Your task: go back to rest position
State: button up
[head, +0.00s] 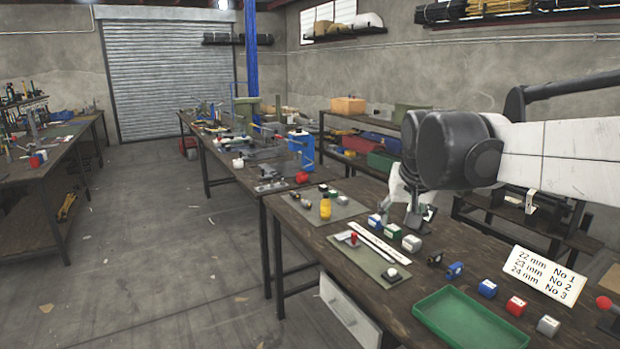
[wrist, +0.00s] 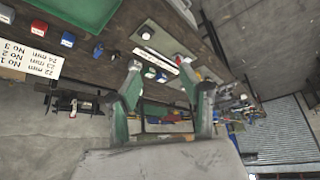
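My gripper (wrist: 167,76) shows in the wrist view with its two fingers spread wide apart. The gap between them is open, and small blocks on the bench show through it. In the head view my gripper (head: 414,214) hangs at the arm's end over the back of the near bench (head: 430,274). It is partly hidden there behind my dark wrist joint. I see nothing held in it.
Near the gripper stand a blue-and-white block (head: 375,221), a green-and-white block (head: 411,243) and other small blocks. A green tray (head: 468,318) and a white number sign (head: 544,275) are at the right. Open floor (head: 150,250) lies left.

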jog(key=s+f, duration=0.6)
jog(key=s, duration=0.6)
jog(key=s+f+n+t, duration=0.1)
jog(key=s+f, duration=0.4)
jog(key=s, duration=0.8)
jog(key=shift+s+d+f, duration=0.25)
jog(key=shift+d+f, duration=0.1)
jog(key=shift+d, duration=0.1)
dwell(0.7)
